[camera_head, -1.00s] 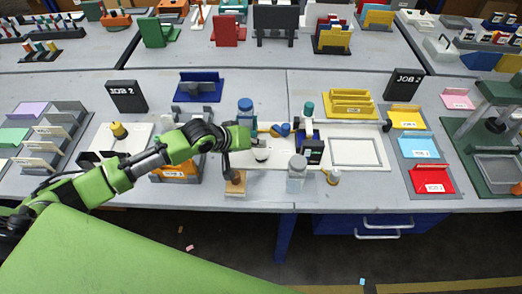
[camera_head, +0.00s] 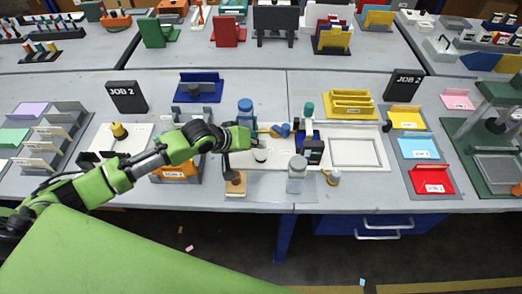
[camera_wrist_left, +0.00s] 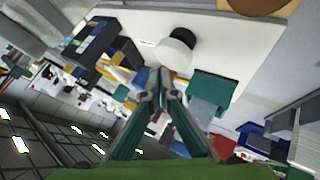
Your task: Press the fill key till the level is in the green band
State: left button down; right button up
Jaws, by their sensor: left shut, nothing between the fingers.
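My left gripper (camera_head: 228,160) hangs from the green wrist over the middle of the front table, its fingers pointing down. In the left wrist view its fingers (camera_wrist_left: 160,76) are shut and empty. A round white part with a black portion (camera_wrist_left: 176,46) lies just beyond the fingertips there; I cannot tell whether they touch. In the head view a small white round piece (camera_head: 260,154) stands right of the fingers on a pale board. A clear jar with a grey lid (camera_head: 296,175) stands further right. I cannot make out a fill key, a level or a green band for certain.
A wooden block with a brown knob (camera_head: 235,183) stands just below the gripper. A dark upright device (camera_head: 313,150) stands near the jar. A blue-capped container (camera_head: 245,108) is behind the wrist. A white framed tray (camera_head: 357,152) lies right, beside coloured bins (camera_head: 432,180).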

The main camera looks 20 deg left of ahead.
aim_at(259, 152)
pick_arm(q)
jog(key=shift+f, duration=0.1)
jog(key=shift+f, duration=0.3)
jog(key=shift+f, duration=0.8)
dwell(0.6)
jog(key=shift+r, duration=0.1)
jog(key=shift+r+p, duration=1.1)
notch_tip(259, 152, up, 5)
jog(key=p, duration=0.5)
jog(key=shift+r, duration=0.1)
